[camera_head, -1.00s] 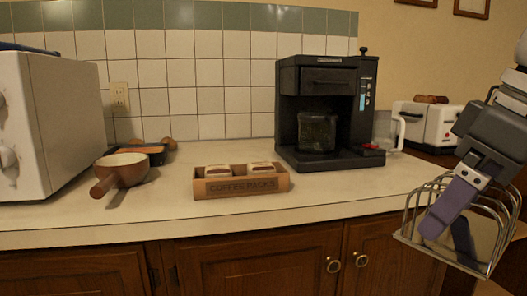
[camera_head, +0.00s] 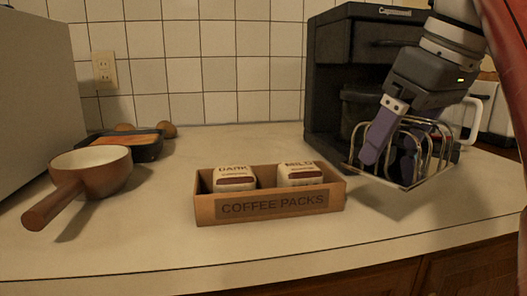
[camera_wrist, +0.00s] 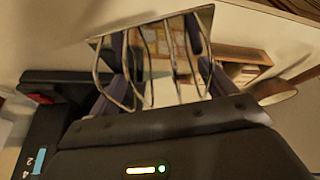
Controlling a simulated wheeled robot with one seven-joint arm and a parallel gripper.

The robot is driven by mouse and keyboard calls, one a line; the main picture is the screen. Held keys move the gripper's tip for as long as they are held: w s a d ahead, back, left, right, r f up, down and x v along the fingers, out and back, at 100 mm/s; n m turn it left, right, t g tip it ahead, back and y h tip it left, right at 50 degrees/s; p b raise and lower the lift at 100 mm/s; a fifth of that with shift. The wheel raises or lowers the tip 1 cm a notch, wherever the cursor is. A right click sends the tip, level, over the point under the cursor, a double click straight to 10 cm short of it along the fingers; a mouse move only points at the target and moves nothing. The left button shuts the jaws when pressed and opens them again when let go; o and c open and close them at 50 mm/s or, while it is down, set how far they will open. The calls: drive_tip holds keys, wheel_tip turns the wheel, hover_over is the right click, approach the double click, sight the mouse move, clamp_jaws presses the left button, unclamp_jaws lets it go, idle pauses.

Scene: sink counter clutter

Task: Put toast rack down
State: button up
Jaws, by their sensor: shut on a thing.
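The wire toast rack (camera_head: 441,160) is silver metal with curved bars on a flat base, and it hangs tilted in front of the coffee maker. My gripper (camera_head: 378,150) comes from the upper right, and its purple fingers are shut on the rack. The rack appears to be above the counter (camera_head: 400,225), with its lower corner close to the surface; the exact gap cannot be told. In the wrist view, the rack (camera_wrist: 150,62) spans the space between the fingers.
A wooden box of coffee packs (camera_head: 271,204) stands left of the rack. The black coffee maker (camera_head: 330,85) is behind it. A brown pan (camera_head: 92,170) and a dark tray (camera_head: 135,148) are at left. Counter is clear in front of the coffee maker and between pan and box.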

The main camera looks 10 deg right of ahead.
drive_tip(key=w+a+p, duration=0.1)
drive_tip(key=w+a, duration=0.2)
drive_tip(key=w, duration=0.4)
drive_tip(key=w+a+f+p, duration=0.1)
drive_tip(key=w+a+p, duration=0.1)
drive_tip(key=w, duration=0.5)
drive_tip(key=w+a+p, duration=0.1)
drive_tip(key=w+a, duration=0.3)
drive_tip(key=w, duration=0.3)
drive_tip(key=shift+w+f+p, duration=0.15)
drive_tip(key=shift+w+p, duration=0.1)
drive_tip(key=shift+p, duration=0.15)
drive_tip(key=shift+f+b, duration=0.55)
drive_tip(key=shift+f, duration=2.25)
drive_tip(key=o, duration=1.1)
drive_tip(key=shift+f, duration=0.15)
